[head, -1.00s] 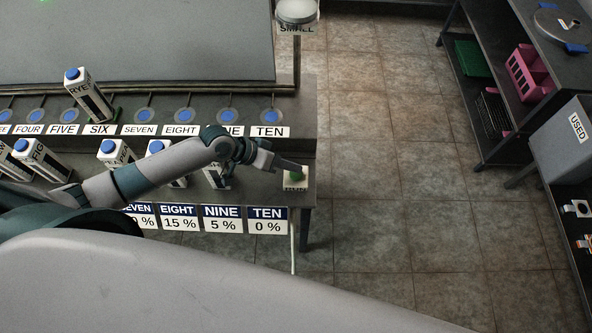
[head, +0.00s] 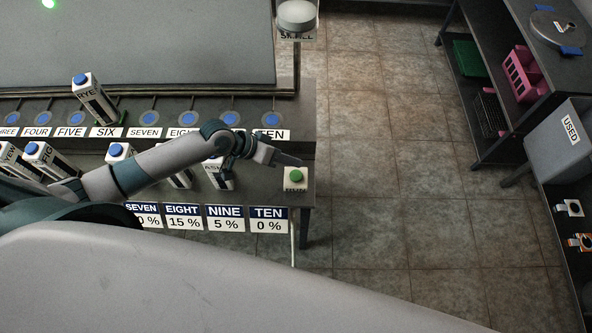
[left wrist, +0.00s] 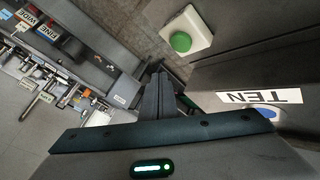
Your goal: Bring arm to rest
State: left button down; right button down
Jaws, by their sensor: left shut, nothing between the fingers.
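My left arm reaches in from the left of the head view over the counter. My left gripper (head: 292,160) is shut and empty, with its tips just above and behind a white box with a green button (head: 296,176). The gripper is apart from the button in this view. In the left wrist view the shut fingers (left wrist: 158,98) show at the centre, and the green button (left wrist: 180,42) lies beyond them, uncovered. My right gripper is in neither view.
White cartons with blue caps (head: 92,98) stand on the counter, one at SIX. Percentage cards (head: 226,218) line the front edge. A grey shelf (head: 468,100) and a USED bin (head: 566,140) stand at the right. Open tiled floor (head: 370,150) lies between.

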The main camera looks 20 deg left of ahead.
pick_arm(q)
jog(key=shift+r, duration=0.2)
dwell(0.5)
jog(key=s+d+m+y, duration=0.2)
jog(key=s+d, duration=0.3)
jog(key=s, duration=0.5)
jog(key=s+a+r+n+y, duration=0.3)
jog(key=s+a+y, duration=0.3)
jog(key=s+a, duration=0.7)
notch_tip(320, 180, down, 31)
jog(key=s+d+g+b, duration=0.1)
jog(key=g+b, duration=0.1)
jog(key=b, duration=0.3)
jog(key=s+a+f+b, duration=0.1)
jog(key=s+f+b, duration=0.1)
jog(key=s+f, duration=0.7)
jog(key=s+a+f+g+b, duration=0.1)
jog(key=s+a+f+b, duration=0.1)
jog(key=s+f, duration=0.8)
notch_tip(320, 180, down, 6)
jog(key=shift+r, duration=0.25)
